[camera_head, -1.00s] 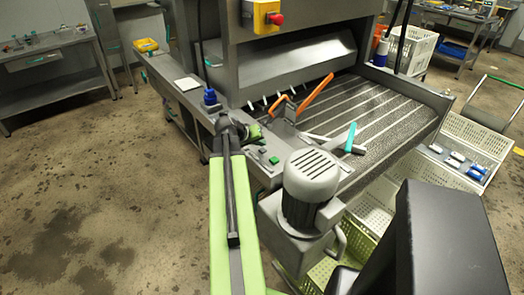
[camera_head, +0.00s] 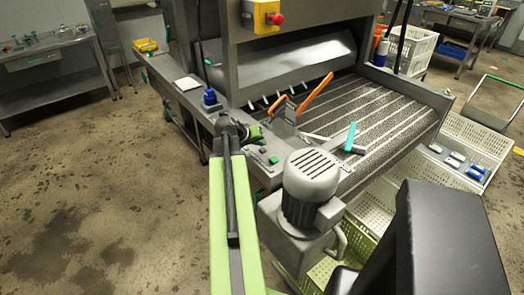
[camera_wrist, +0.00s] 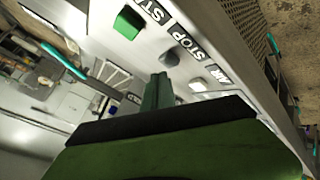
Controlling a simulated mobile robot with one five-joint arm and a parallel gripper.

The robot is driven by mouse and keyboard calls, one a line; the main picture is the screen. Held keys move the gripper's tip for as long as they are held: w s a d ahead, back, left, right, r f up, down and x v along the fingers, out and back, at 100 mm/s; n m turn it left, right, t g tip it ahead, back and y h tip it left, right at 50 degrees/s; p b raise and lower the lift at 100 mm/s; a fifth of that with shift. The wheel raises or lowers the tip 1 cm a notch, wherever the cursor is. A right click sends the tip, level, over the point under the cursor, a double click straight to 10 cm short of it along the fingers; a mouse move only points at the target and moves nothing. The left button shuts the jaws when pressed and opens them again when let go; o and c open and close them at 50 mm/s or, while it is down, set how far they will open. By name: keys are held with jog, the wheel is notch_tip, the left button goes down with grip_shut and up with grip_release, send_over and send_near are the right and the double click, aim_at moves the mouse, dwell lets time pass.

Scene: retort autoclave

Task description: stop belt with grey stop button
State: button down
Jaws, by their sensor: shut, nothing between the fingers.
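The grey stop button (camera_wrist: 169,57) sticks up from the metal control panel in the wrist view, next to a black label reading STOP. A green button (camera_wrist: 128,23) sits to its upper left and a pale button (camera_wrist: 197,85) to its lower right. My gripper (camera_wrist: 160,78) is shut and empty, its narrow green tip just below the grey button in the picture. I cannot tell whether it touches the button. In the head view my gripper (camera_head: 255,133) is over the panel at the left of the belt (camera_head: 385,115); my arm partly hides the panel there.
A grey motor (camera_head: 311,185) stands at the near right of the panel. An orange-handled tool (camera_head: 315,93) and a teal-handled tool (camera_head: 350,137) lie by the belt. A yellow box with a red emergency button (camera_head: 276,19) is on the machine above. Open floor lies left.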

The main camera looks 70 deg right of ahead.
aim_at(261, 150)
jog(key=shift+s+f, duration=0.1)
jog(key=shift+f, duration=0.25)
jog(key=shift+f+b, duration=0.55)
jog(key=shift+b, duration=0.25)
dwell(0.5)
jog(key=shift+r+p, duration=1)
notch_tip(261, 150, up, 5)
jog(key=p, duration=0.5)
dwell(0.4)
